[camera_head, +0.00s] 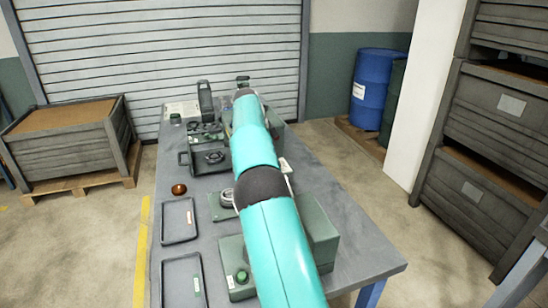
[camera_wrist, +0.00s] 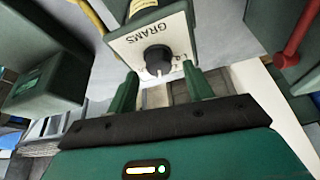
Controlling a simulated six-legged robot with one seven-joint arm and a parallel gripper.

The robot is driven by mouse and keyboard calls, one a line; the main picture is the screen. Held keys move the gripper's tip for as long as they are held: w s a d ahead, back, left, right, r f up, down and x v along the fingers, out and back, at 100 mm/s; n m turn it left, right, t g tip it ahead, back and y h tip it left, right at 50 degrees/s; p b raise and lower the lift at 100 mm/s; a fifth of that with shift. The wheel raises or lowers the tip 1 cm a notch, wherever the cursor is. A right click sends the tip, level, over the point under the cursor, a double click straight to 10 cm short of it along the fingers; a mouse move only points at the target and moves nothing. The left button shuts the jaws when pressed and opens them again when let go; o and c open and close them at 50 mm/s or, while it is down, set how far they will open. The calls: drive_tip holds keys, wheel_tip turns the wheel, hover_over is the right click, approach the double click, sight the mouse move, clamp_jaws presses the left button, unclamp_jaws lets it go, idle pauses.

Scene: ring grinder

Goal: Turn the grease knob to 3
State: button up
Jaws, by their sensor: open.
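In the wrist view a round black knob (camera_wrist: 158,59) sits on a pale dial plate (camera_wrist: 128,45) on a dark green housing. The plate reads GRAMS upside down. A light pointer mark shows at the knob's lower edge in the picture. Small marks to the right of the knob are too small to read surely. My gripper (camera_wrist: 162,82) is open, with one green finger on each side below the knob. The knob is between the finger lines, and no contact shows. In the head view my arm hides the gripper and the knob.
A grey table (camera_head: 330,205) runs away under my arm. Two trays (camera_head: 178,238) and a small amber bowl (camera_head: 179,189) lie on its left. Green machine parts (camera_head: 208,158) stand towards its far end. A red pipe (camera_wrist: 300,25) is at the wrist view's upper right.

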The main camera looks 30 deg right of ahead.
drive_tip(key=s+v, duration=0.1)
drive_tip(key=v, duration=0.5)
drive_tip(key=shift+w, duration=0.5)
drive_tip(key=shift+a+r, duration=0.1)
drive_tip(key=s+a+r+n+t+y, duration=0.1)
drive_tip(key=s+a+r+n+t, duration=0.1)
drive_tip(key=s+a+r+n, duration=0.5)
drive_tip(key=s+a+r+n+t+y, duration=0.2)
drive_tip(key=s+a+r+n, duration=0.2)
drive_tip(key=s+a, duration=0.45)
drive_tip(key=s+a+f+n+t, duration=0.1)
drive_tip(key=s+a+f+n, duration=0.3)
drive_tip(key=s, duration=0.4)
drive_tip(key=s+a+f+n+t, duration=0.1)
drive_tip(key=s+a+f+n, duration=0.2)
drive_tip(key=s, duration=0.4)
drive_tip(key=s+a+f+n+t+y, duration=0.1)
drive_tip(key=s+a+f+n, duration=0.3)
drive_tip(key=s, duration=0.4)
drive_tip(key=a+f, duration=0.1)
drive_tip(key=a, duration=0.1)
drive_tip(key=shift+s+a+n, duration=0.3)
